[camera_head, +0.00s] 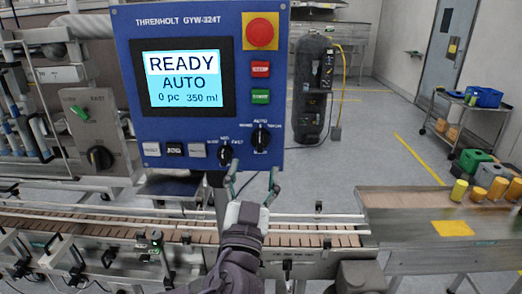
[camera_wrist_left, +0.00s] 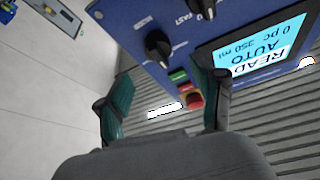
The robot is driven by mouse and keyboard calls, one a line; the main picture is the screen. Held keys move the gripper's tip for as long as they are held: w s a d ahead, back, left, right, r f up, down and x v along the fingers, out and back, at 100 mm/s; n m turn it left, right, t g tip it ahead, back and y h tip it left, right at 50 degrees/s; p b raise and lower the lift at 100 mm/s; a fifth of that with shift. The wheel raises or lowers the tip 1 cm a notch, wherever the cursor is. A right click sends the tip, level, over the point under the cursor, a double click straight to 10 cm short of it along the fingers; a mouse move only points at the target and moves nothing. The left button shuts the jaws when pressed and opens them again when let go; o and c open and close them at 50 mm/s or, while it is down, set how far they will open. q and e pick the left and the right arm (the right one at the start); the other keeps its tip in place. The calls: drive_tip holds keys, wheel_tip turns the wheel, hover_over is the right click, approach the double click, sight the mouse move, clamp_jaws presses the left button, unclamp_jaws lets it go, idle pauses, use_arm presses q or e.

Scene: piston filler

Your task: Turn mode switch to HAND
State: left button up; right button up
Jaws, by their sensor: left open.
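The mode switch (camera_head: 261,138) is a black rotary knob at the lower right of the blue control panel (camera_head: 272,75). AUTO is printed above it, with small labels at its sides, and the screen (camera_head: 185,79) reads READY and AUTO. My left gripper (camera_head: 252,183) is open and empty, just below the panel's lower edge, with its fingers pointing up toward the switch and apart from it. In the left wrist view the mode switch (camera_wrist_left: 158,48) lies beyond the gap between the two green-padded fingers (camera_wrist_left: 164,92). My right gripper is not in view.
A second black knob (camera_head: 225,153), marked FAST, sits close left of the switch. Green (camera_head: 260,96) and red (camera_head: 261,69) buttons and a red emergency stop (camera_head: 261,31) are above. A conveyor (camera_head: 310,239) runs below the panel.

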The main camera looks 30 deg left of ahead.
sight(259, 148)
use_arm(q)
drive_tip(key=w+b, duration=0.1)
drive_tip(key=b, duration=0.3)
drive_tip(key=shift+w+a+b, duration=0.3)
drive_tip(key=shift+w+a, duration=0.05)
drive_tip(key=shift+w, duration=0.05)
drive_tip(key=p+x, duration=0.1)
drive_tip(key=x, duration=0.1)
drive_tip(key=p+x, duration=0.1)
drive_tip(key=x, duration=0.1)
drive_tip(key=shift+w+r, duration=0.15)
drive_tip(key=shift+r, duration=0.3)
drive_tip(key=shift+w+a+r+p, duration=0.15)
drive_tip(key=shift+w+a+p, duration=0.2)
drive_tip(key=shift+w, duration=0.25)
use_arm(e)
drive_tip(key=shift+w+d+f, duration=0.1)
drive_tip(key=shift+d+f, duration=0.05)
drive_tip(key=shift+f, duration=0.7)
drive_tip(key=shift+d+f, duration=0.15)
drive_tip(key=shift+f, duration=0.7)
use_arm(q)
drive_tip(key=shift+c, duration=0.2)
drive_tip(key=c, duration=1.1)
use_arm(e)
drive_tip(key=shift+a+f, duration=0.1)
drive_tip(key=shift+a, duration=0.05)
